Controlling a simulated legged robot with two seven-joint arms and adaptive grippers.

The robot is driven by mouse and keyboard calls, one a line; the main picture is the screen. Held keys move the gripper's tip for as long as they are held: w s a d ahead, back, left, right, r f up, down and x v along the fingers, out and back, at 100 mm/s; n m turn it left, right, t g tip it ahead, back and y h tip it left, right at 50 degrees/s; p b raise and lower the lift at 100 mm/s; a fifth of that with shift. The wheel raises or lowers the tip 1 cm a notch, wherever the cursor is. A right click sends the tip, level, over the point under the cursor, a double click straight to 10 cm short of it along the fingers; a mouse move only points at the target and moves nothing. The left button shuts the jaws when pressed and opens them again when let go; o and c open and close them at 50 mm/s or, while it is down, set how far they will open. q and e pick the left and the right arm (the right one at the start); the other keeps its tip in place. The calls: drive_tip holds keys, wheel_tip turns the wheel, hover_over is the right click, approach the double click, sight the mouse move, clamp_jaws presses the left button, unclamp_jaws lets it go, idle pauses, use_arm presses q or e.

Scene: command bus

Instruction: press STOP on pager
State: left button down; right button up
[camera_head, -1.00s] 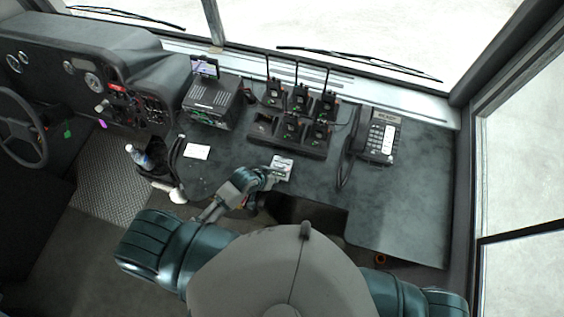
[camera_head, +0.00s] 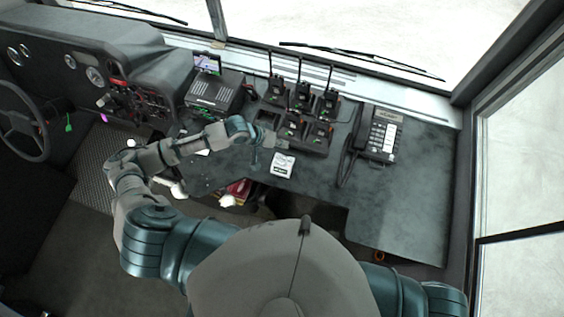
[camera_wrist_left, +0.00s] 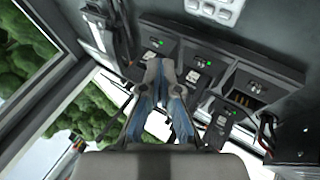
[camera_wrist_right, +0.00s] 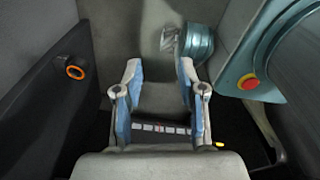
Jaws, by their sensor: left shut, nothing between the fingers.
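A small pale box (camera_head: 283,165), which looks like the pager, lies on the dark desk below the radio charger. Its lettering is too small to read. A pale keypad (camera_wrist_left: 215,8) at the top edge of the left wrist view appears to be the same thing, cut off by the frame.
The charger (camera_head: 309,146) with several antenna radios stands behind the pale box. A desk phone (camera_head: 382,136) is to the right, and a radio unit (camera_head: 213,94) is at the back left. The desk's right part is clear. An orange ring (camera_wrist_right: 75,72) is on a dark panel.

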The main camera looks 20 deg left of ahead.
sight(281, 162)
use_arm(q)
drive_tip(key=f+b, duration=0.3)
drive_tip(key=b, duration=0.1)
drive_tip(key=shift+s+a+f, duration=0.3)
drive_tip(key=shift+f, duration=0.05)
drive_tip(key=f+b, duration=0.3)
drive_tip(key=shift+s+d+f, duration=0.15)
drive_tip(key=shift+s+d, duration=0.1)
drive_tip(key=shift+s, duration=0.05)
drive_tip(key=shift+s+a+f, duration=0.1)
drive_tip(key=shift+s+f, duration=0.05)
drive_tip(key=shift+f, duration=0.65)
drive_tip(key=shift+a, duration=0.2)
use_arm(e)
wheel_tip(281, 162, down, 7)
drive_tip(key=a, duration=0.1)
drive_tip(key=shift+s, duration=0.2)
use_arm(q)
drive_tip(key=shift+d, duration=0.2)
use_arm(e)
drive_tip(key=shift+a, duration=0.25)
use_arm(q)
drive_tip(key=shift+a, duration=0.15)
use_arm(e)
drive_tip(key=shift+d, duration=0.15)
